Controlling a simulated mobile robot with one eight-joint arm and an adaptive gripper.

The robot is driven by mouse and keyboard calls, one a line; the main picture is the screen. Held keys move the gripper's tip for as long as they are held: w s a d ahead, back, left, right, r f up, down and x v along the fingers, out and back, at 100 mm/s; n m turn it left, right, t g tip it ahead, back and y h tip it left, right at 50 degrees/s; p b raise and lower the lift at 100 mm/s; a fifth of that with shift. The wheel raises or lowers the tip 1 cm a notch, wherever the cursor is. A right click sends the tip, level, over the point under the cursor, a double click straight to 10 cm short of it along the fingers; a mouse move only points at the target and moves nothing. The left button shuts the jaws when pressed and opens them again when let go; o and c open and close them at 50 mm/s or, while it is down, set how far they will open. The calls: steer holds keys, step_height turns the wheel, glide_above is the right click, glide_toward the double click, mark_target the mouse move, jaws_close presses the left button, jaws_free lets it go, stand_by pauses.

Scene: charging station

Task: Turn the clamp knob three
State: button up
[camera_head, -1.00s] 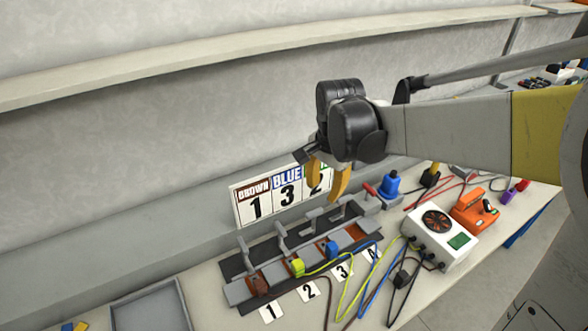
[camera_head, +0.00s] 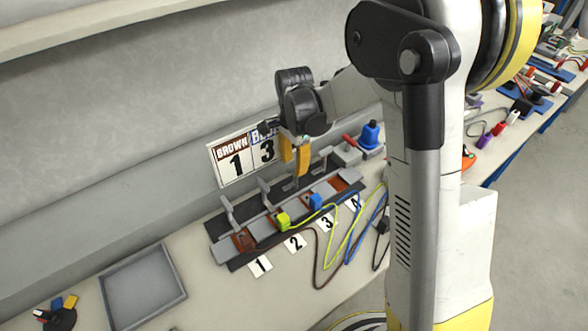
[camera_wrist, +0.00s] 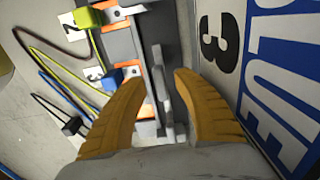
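The clamp rack (camera_head: 222,251) lies on the bench, with labels 1 to 4 along its front. My gripper (camera_head: 296,168) points down above the third clamp, its two orange fingers apart. In the wrist view my gripper (camera_wrist: 160,82) has the grey lever of clamp three (camera_wrist: 160,75) between its fingers, with gaps seen on both sides. A blue plug (camera_head: 315,201) sits at the third slot and a yellow-green plug (camera_head: 282,220) at the second. The lever's base is partly hidden by my fingers.
A sign board (camera_head: 232,166) reading BROWN 1 and BLUE 3 stands close behind the rack, near my right finger in the wrist view. Levers of clamps one (camera_head: 228,212) and two (camera_head: 264,194) stand up to the left. Loose cables run in front. A grey tray (camera_head: 145,285) lies left.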

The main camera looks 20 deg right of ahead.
steer(key=shift+f, duration=0.5)
steer(key=shift+c, duration=0.4)
jaws_close()
